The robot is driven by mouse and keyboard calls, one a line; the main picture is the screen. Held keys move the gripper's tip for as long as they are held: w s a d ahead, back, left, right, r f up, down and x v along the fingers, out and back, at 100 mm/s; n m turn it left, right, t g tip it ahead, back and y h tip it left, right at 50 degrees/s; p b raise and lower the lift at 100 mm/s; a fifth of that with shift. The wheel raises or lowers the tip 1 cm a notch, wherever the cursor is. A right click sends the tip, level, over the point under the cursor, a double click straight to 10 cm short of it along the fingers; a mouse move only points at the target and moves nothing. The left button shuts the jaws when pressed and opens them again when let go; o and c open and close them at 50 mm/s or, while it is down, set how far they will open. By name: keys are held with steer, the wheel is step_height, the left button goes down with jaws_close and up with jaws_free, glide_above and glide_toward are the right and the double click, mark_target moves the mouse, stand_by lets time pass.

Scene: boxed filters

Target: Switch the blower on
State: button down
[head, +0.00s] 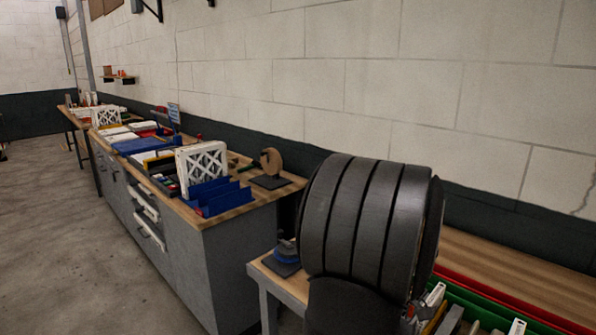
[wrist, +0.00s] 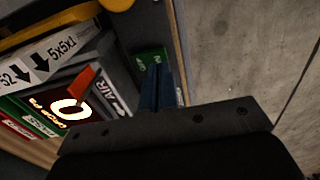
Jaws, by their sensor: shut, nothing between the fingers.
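In the wrist view, my gripper (wrist: 161,72) is shut and empty. Its dark blue fingers point at a small green part (wrist: 151,58) on a dark housing near the bench edge. The fingertips overlap the lower side of this part; I cannot tell whether they touch. Its marking is too small to read, so I cannot tell whether it is the blower's switch. To the left a lit display (wrist: 70,109) shows a large 0 above small lettering. An orange-red piece (wrist: 81,82) stands beside it. An AIR arrow label (wrist: 116,98) is to its right. My gripper does not show in the head view.
A white filter edge marked 5x5x1 (wrist: 55,58) lies above the display. Bare floor (wrist: 245,50) is right of the bench edge. In the head view, a long bench (head: 245,213) holds filters and a blue rack (head: 212,196). My dark arm hides part of the nearer table.

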steer(key=shift+f, duration=0.95)
stand_by(0.3)
steer(key=shift+r, duration=3.5)
step_height(320, 180, down, 7)
steer(key=shift+r, duration=0.1)
steer(key=shift+r, duration=0.1)
